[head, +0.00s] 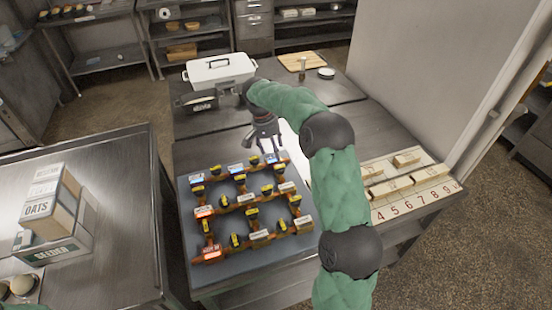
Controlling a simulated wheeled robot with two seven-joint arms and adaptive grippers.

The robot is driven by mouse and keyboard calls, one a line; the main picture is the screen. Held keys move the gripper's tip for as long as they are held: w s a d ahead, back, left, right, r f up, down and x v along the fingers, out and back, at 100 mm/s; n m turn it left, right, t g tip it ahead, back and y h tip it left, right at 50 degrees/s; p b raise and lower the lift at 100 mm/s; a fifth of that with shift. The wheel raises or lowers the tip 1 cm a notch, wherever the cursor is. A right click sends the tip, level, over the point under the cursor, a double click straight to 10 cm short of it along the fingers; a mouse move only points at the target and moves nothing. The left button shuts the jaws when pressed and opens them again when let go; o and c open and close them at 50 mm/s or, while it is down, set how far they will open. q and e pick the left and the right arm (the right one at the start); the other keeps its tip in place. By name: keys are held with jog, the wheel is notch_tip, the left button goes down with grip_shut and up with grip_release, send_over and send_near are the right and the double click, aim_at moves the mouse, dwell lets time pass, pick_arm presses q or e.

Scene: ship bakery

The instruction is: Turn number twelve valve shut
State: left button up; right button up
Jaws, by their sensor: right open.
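A dark grey valve board (265,266) lies on the metal table, with copper-coloured pipes, several small black-and-yellow valves (252,213) and white tags (247,197). The tag numbers are too small to read, so I cannot tell which valve is number twelve. A few tags have red or blue parts. My right gripper (268,152) is open and empty, pointing down over the far edge of the board, close to the far row of valves. Whether it touches a valve cannot be told. My left gripper is not in view.
A white lidded container (219,70) stands behind the board. A numbered rack (432,190) with pale blocks lies at the right, beyond my right arm. A wooden board (302,62) is at the far end. Boxes, including an OATS carton (45,208), stand on the left table.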

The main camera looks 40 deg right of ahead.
jog(key=shift+w+a+r, duration=0.1)
jog(key=shift+r, duration=0.55)
jog(key=shift+w+a+r, duration=0.1)
jog(key=shift+r, duration=0.55)
